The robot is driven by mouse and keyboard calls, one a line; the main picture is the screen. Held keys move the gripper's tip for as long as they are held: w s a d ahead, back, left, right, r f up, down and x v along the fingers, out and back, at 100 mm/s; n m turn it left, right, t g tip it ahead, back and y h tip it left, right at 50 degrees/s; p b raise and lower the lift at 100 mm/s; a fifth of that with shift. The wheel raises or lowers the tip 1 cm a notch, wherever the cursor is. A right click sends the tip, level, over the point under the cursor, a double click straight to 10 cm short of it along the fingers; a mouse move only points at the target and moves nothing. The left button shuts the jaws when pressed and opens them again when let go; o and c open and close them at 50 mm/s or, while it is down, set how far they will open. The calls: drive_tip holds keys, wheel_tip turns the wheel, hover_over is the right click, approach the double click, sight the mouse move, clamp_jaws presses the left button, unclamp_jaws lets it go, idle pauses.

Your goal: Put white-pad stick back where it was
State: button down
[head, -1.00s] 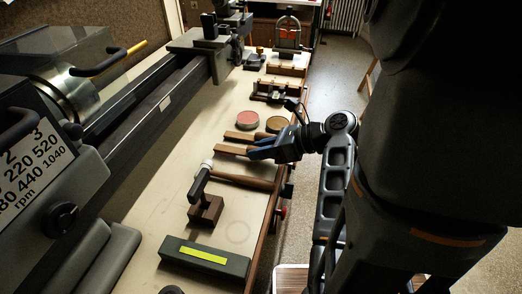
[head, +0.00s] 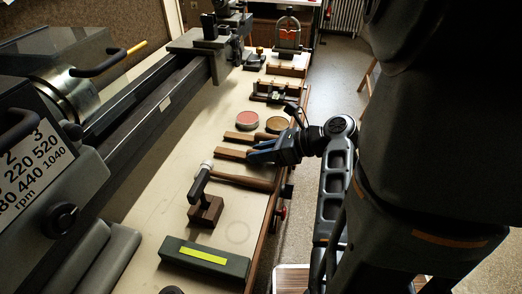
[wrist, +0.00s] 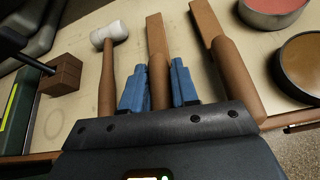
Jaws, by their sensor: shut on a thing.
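My gripper (head: 263,152) is shut on a flat brown wooden stick, which shows between the blue fingers in the wrist view (wrist: 157,60). In the head view the held stick (head: 230,153) points left over the bench, low at its surface; I cannot tell whether it touches. A second, similar stick (wrist: 226,62) lies just beside it, to the right in the wrist view and on the far side in the head view (head: 238,138). No white pad shows on either stick; their undersides are hidden.
A white-headed mallet (wrist: 109,36) lies close on the other side. Beyond are a pink-topped tin (head: 247,118) and a brown-topped tin (head: 277,124). Nearer are a wooden block (head: 206,211) and a green box (head: 205,260). A lathe (head: 120,110) runs along the left.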

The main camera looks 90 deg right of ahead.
drive_tip(key=c, duration=0.8)
unclamp_jaws()
